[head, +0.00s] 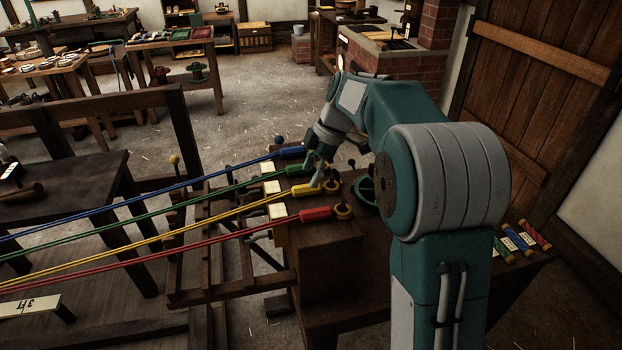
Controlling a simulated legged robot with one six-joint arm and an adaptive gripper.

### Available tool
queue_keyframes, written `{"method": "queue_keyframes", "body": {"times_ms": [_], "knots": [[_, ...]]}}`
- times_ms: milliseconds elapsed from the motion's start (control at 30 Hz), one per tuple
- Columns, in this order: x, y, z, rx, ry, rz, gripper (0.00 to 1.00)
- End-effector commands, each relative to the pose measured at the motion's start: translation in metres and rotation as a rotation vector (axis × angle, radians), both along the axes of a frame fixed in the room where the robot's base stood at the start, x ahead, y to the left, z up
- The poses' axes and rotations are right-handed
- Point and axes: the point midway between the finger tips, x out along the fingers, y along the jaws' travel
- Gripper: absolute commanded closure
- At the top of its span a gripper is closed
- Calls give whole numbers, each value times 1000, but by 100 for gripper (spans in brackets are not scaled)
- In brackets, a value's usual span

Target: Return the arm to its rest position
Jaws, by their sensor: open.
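My arm rises at the right of the head view and bends over toward the rope machine. My gripper (316,183) is open, with its fingers pointing down by the green and yellow rope ends. The fingers are small here, and I cannot tell whether they touch anything. Four coloured ropes run in from the left to sleeves on the machine: a blue sleeve (291,152), a yellow sleeve (304,191) and a red sleeve (315,214) show clearly. No rope is seen held.
The dark wooden bench (345,300) carries the machine beside my arm. Coloured spools (518,238) lie at its right end. A wooden frame (215,285) stands left of it. A brick hearth (400,62) and a plank door (535,90) are behind. Open floor (255,95) lies beyond.

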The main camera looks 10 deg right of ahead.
Motion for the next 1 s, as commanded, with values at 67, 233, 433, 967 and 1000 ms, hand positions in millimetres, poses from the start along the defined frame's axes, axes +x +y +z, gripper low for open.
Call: {"method": "queue_keyframes", "body": {"times_ms": [67,233,433,967,1000], "knots": [[0,0,6,0,-2,0,24],[0,0,18,-1,-2,-1,24],[0,0,31,-1,-2,0,24],[0,0,49,0,0,-1,24],[0,0,49,-1,0,-1,24]]}}
